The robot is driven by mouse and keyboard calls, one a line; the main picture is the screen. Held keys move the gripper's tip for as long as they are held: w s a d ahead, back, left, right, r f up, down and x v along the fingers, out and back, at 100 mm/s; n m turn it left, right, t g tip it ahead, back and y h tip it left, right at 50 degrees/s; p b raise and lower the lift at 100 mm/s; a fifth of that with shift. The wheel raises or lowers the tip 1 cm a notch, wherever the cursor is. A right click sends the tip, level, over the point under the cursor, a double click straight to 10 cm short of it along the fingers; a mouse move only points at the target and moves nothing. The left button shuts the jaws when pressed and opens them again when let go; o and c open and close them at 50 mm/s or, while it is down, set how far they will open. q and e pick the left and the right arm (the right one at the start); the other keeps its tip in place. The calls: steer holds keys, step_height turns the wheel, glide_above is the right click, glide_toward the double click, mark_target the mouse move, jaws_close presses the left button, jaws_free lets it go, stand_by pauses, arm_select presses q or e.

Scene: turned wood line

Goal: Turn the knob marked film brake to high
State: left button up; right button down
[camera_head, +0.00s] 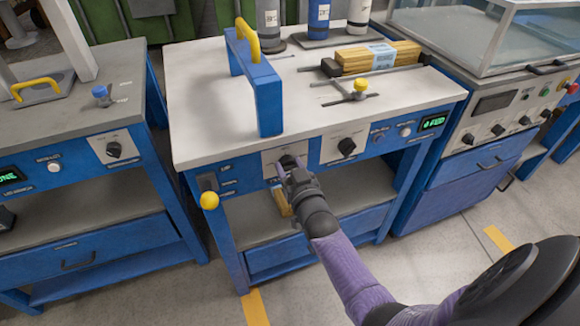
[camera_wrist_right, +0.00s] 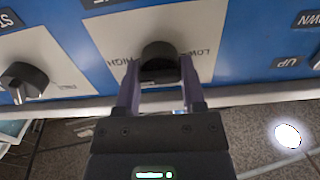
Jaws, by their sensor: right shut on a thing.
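The gripped knob (camera_head: 287,161) is a dark round knob on a pale plate on the front panel of the middle bench. In the right wrist view the knob (camera_wrist_right: 159,53) stands between two upside-down labels, HIGH at the left and LOW at the right. The plate's name is not legible. My right gripper (camera_head: 291,172) is shut on this knob. In the wrist view its two fingers (camera_wrist_right: 160,78) sit on either side of it. They hide part of the knob, so I cannot tell exactly where it points. My left gripper is not in view.
A second dark knob (camera_head: 347,147) sits on its own plate to the right. A yellow ball-ended lever (camera_head: 209,200) sticks out at the panel's left end. A blue frame with a yellow handle (camera_head: 255,80) stands on the benchtop. Wooden sticks (camera_head: 372,57) lie further back.

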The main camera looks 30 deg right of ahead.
steer(key=shift+f, duration=0.1)
steer(key=shift+c, duration=1.3)
jaws_free()
steer(key=shift+o, duration=0.4)
arm_select(q)
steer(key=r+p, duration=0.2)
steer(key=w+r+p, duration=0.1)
steer(key=p, duration=0.1)
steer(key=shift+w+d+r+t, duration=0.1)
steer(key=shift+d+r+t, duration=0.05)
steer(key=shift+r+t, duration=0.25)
arm_select(e)
steer(key=v, duration=1)
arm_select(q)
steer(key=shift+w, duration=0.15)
arm_select(e)
steer(key=shift+d, duration=0.1)
